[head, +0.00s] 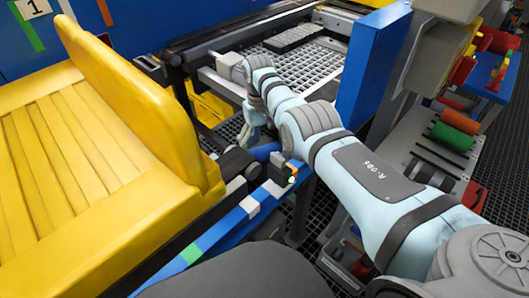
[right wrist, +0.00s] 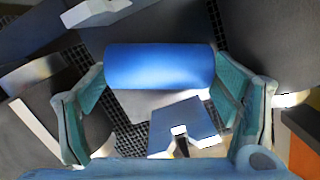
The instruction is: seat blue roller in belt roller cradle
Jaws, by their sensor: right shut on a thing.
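The blue roller (right wrist: 160,67) lies across the right wrist view, between the two teal fingers of my right gripper (right wrist: 160,88). The gripper is shut on it, with a finger at each end of the roller. Below it in that view is a blue notched bracket (right wrist: 185,122), apart from the roller in the picture; I cannot tell whether it is part of the cradle. In the head view my right gripper (head: 252,132) points down at the conveyor's near end, largely hidden by its own arm. A blue part (head: 265,149) shows beneath it, perhaps the roller. My left gripper is out of view.
A yellow slatted chute (head: 180,110) stands close on the left. A blue post (head: 372,65) rises beyond my right arm.

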